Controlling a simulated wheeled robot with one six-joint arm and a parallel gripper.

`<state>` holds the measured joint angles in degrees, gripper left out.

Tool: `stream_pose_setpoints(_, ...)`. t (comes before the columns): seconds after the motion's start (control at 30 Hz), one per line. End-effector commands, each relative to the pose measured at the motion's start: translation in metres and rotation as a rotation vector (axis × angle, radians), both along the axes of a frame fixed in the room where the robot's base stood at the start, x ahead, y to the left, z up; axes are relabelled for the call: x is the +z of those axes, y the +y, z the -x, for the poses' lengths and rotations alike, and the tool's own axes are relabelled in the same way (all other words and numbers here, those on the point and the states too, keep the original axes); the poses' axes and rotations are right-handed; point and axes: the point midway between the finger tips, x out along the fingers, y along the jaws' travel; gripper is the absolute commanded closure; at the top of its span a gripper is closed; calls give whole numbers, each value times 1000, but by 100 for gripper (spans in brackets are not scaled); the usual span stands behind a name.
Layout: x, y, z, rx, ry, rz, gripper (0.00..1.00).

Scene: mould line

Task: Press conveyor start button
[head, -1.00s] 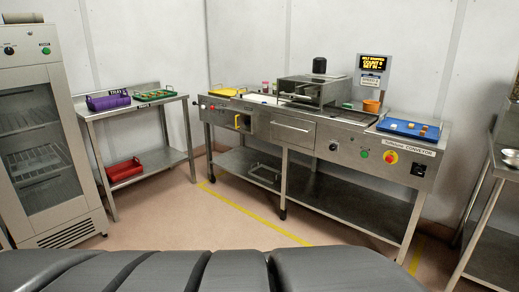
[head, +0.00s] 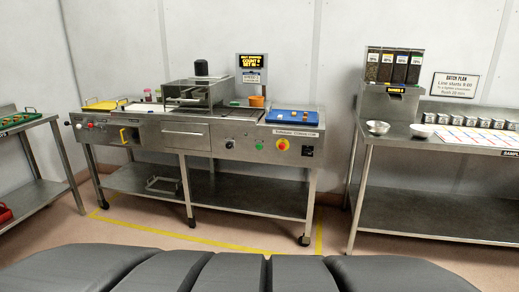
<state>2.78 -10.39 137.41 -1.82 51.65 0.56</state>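The conveyor machine (head: 180,150) stands against the back wall in the head view. On its front panel, toward the right end, is a small green button (head: 259,146). A red emergency-style knob on a yellow base (head: 282,145) sits just right of it, and a black dial (head: 229,144) sits to its left. Another small red button (head: 91,125) is at the far left of the panel. A display (head: 251,61) above the machine shows yellow text, too small to read surely. My gripper is not in view.
A steel table (head: 445,142) with two bowls and several tins stands to the right, with dispensers (head: 393,68) behind. Another table (head: 28,124) is at the left edge. Yellow floor tape (head: 190,239) borders the machine. The floor in front is clear.

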Motion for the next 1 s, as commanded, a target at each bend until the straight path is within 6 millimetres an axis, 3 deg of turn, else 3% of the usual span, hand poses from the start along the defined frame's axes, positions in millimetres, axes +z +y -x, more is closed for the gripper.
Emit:
stream_pose_setpoints(0.03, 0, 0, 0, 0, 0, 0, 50)
stream_pose_setpoints(0.3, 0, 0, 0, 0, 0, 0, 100)
stream_pose_setpoints(1.0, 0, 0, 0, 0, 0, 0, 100)
